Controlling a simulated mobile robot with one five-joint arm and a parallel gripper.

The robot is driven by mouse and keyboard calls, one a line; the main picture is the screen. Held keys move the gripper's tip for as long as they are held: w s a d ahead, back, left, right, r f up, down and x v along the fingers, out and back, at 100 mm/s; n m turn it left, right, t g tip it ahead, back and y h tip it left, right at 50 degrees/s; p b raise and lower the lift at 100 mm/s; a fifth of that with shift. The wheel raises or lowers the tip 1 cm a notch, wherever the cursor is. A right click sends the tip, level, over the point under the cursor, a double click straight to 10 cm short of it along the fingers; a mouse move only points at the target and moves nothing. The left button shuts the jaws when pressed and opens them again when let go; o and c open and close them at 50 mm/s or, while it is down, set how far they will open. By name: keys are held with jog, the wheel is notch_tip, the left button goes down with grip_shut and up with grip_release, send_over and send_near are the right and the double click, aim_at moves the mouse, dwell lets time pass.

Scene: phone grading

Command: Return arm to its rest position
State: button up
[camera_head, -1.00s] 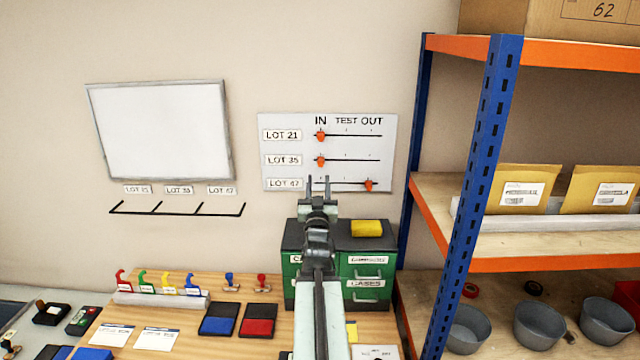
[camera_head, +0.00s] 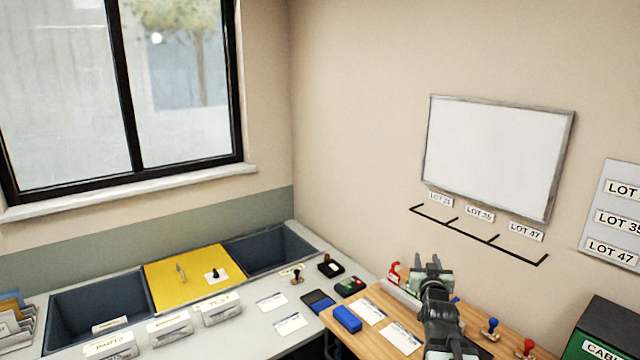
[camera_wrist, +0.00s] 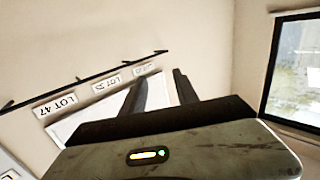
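My gripper (camera_head: 428,264) is raised over the wooden bench at the lower right in the head view, with nothing visible in it. In the wrist view, its two dark fingers (camera_wrist: 160,86) stand apart with an empty gap between them. The gripper and arm hide part of the wooden bench (camera_head: 375,312) and some items on it.
A whiteboard (camera_head: 498,155) and a black rail (camera_head: 478,234) are on the wall. A grey counter holds a yellow lid (camera_head: 190,275) and sunken bins (camera_head: 268,250). Stamps (camera_head: 490,328) and a green cabinet (camera_head: 600,330) stand at the right.

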jog(key=a+f+n+g+y, duration=0.2)
jog(key=a+f+g+y, duration=0.15)
jog(key=a+f, duration=0.8)
jog(key=s+a+f+n+g+y+b, duration=0.1)
jog(key=s+a+f+g+y+b, duration=0.1)
jog(key=s+a+f+g, duration=0.65)
jog(key=s+f+g, duration=0.1)
jog(key=s, duration=0.5)
jog(key=s+a+f+g, duration=0.1)
jog(key=s+f+g, duration=0.2)
jog(key=s, duration=0.3)
jog(key=shift+s+f+g+h+p, duration=0.2)
jog(key=shift+s+g+h+p, duration=0.1)
jog(key=shift+s+g+h, duration=0.1)
jog(key=shift+w, duration=0.1)
